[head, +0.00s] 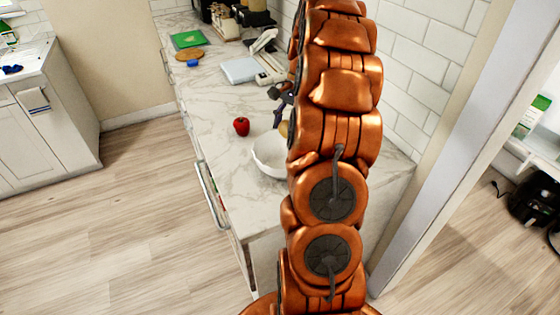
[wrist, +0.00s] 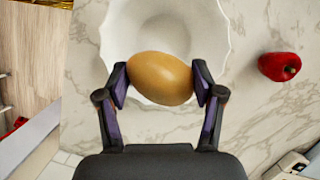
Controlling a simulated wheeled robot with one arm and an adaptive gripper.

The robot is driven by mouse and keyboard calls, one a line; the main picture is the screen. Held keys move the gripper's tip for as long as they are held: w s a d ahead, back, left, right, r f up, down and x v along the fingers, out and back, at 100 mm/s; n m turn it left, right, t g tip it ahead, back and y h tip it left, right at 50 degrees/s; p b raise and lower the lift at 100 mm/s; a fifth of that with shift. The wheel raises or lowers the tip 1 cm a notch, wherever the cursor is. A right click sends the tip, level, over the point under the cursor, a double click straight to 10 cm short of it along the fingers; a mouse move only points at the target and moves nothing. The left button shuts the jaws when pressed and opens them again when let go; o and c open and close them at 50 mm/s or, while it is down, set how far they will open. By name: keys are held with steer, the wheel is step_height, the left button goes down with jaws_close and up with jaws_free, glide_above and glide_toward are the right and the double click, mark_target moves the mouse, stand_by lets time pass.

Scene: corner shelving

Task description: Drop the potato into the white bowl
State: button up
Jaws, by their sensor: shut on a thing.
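The potato (wrist: 160,78) is a smooth yellow-brown oval. My gripper (wrist: 160,82) is shut on it, with one finger pressing each end, in the wrist view. The white bowl (wrist: 120,28) has a wavy rim and lies beyond and below the potato in that view; the potato overlaps its near edge. In the head view the white bowl (head: 268,160) stands on the marble counter, partly hidden by my arm. A sliver of the potato (head: 284,130) shows just above the bowl there, beside my gripper (head: 282,112), which is mostly hidden by the arm.
A red pepper (head: 241,127) stands on the counter (head: 220,165) left of the bowl; it also shows in the wrist view (wrist: 280,66). A white scale-like item (head: 240,70), a green board (head: 188,40) and a brown round board (head: 190,55) lie farther back. A tiled wall is at right.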

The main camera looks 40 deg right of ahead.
steer(key=o, duration=1.3)
steer(key=shift+v, duration=3.8)
